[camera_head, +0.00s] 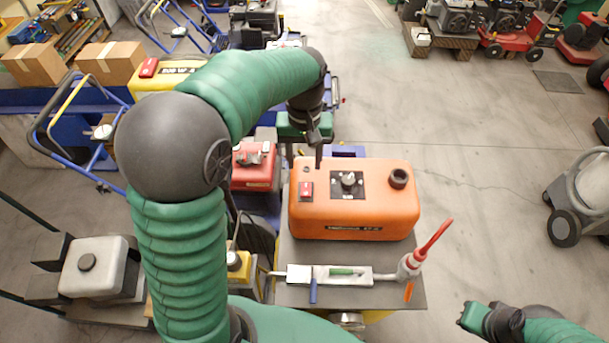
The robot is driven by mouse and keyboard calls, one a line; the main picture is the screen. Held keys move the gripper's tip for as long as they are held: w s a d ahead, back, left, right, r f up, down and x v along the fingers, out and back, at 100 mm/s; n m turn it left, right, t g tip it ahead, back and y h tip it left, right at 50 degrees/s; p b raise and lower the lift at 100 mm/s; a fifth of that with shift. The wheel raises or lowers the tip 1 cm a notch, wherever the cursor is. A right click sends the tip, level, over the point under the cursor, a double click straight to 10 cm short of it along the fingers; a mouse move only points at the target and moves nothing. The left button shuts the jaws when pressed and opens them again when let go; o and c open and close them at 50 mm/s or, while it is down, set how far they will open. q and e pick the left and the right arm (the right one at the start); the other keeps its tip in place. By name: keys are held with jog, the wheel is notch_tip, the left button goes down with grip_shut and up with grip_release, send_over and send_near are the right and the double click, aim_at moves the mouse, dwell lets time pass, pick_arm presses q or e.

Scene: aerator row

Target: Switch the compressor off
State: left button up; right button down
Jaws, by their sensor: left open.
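An orange boxy machine (352,218), which I take to be the compressor, stands on a grey bench top. A red switch (306,190) sits at the left of its top; its position is too small to read. Beside it are a black panel with a round knob (348,183) and a black round port (398,178). My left gripper (318,160) points down at the machine's back edge, behind and slightly right of the switch. It is open and holds nothing; I cannot tell if it touches the machine. My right gripper (468,318) is low at right, apart from the bench; its fingers are unclear.
The floor to the right is mostly clear.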

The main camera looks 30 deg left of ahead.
aim_at(306, 183)
pick_arm(q)
jog(key=f, duration=0.3)
jog(key=d+f, duration=0.1)
jog(key=f, duration=0.2)
jog(key=shift+s+d+f, duration=0.1)
jog(key=shift+s, duration=0.05)
jog(key=shift+f, duration=0.3)
jog(key=shift+a, duration=0.35)
jog(key=shift+c, duration=1.6)
jog(key=shift+d, duration=0.1)
grip_shut()
